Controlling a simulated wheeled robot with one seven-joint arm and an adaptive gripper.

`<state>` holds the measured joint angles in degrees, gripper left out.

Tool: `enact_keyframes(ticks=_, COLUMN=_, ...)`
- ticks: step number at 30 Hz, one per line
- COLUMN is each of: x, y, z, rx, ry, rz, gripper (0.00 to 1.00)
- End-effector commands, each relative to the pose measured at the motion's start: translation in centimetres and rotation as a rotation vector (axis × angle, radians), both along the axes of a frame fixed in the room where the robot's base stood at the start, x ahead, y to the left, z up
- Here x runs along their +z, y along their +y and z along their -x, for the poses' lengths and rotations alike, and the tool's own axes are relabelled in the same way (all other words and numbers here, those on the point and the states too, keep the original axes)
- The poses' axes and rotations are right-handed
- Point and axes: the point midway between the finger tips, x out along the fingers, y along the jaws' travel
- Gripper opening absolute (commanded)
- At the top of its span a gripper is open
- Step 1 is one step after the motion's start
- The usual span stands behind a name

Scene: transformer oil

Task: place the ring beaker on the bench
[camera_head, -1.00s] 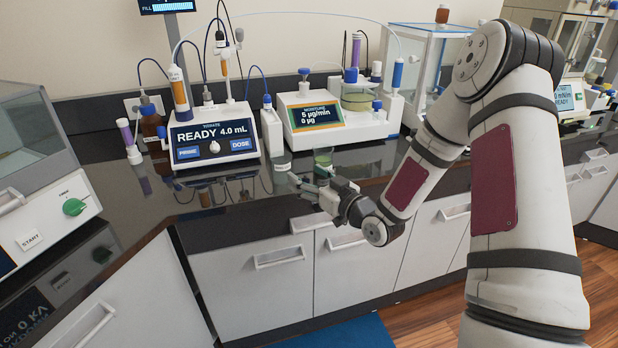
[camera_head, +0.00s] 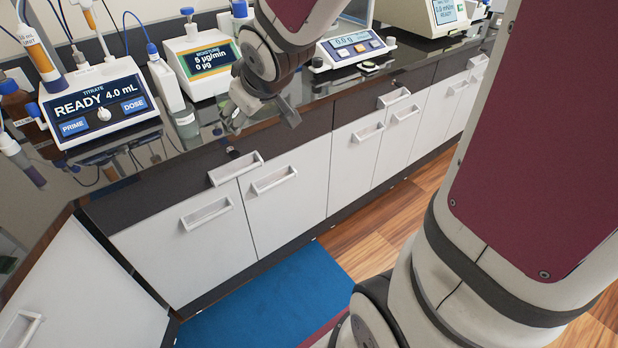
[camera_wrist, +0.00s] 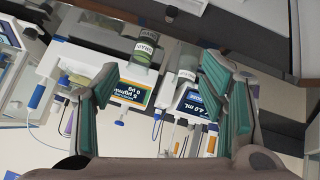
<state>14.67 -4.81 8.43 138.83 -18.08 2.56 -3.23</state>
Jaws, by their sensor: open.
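My gripper (camera_head: 260,116) is open above the bench's front edge, in front of the moisture unit. In the wrist view its green-padded fingers (camera_wrist: 160,75) are wide apart with nothing held between them. A labelled glass beaker with green content (camera_wrist: 145,50) stands on the dark bench beyond the fingertips. A second, clearer beaker (camera_wrist: 186,62) stands beside it; this clear beaker also shows in the head view (camera_head: 186,124), left of my gripper. The labels are too small to tell which is the ring beaker. In the head view the green one is not visible, probably behind my gripper.
The titrator (camera_head: 100,105) and the moisture unit (camera_head: 205,66) stand behind the beakers. A balance (camera_head: 355,46) is to the right. The dark bench top (camera_head: 330,88) has a clear strip at its front. Drawer handles (camera_head: 235,168) stick out below.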

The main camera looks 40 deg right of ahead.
Motion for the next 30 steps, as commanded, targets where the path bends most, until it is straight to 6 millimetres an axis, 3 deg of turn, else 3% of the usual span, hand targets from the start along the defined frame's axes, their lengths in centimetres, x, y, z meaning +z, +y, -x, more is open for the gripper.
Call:
enact_keyframes(ticks=1, x=1.2, y=0.2, z=2.1, rx=-0.030, ry=0.024, rz=0.000, gripper=0.65)
enact_keyframes(ticks=6, x=3.1, y=0.9, z=10.2, rx=-0.138, ry=0.156, rz=-0.048, gripper=0.65)
enact_keyframes(ticks=12, x=3.8, y=3.0, z=19.6, rx=-0.207, ry=0.309, rz=-0.152, gripper=0.65)
enact_keyframes(ticks=15, x=3.8, y=3.9, z=23.2, rx=-0.215, ry=0.372, rz=-0.198, gripper=0.65)
enact_keyframes(ticks=21, x=3.7, y=4.8, z=26.5, rx=-0.216, ry=0.436, rz=-0.239, gripper=0.65)
enact_keyframes(ticks=30, x=3.7, y=4.9, z=26.7, rx=-0.217, ry=0.442, rz=-0.241, gripper=0.65)
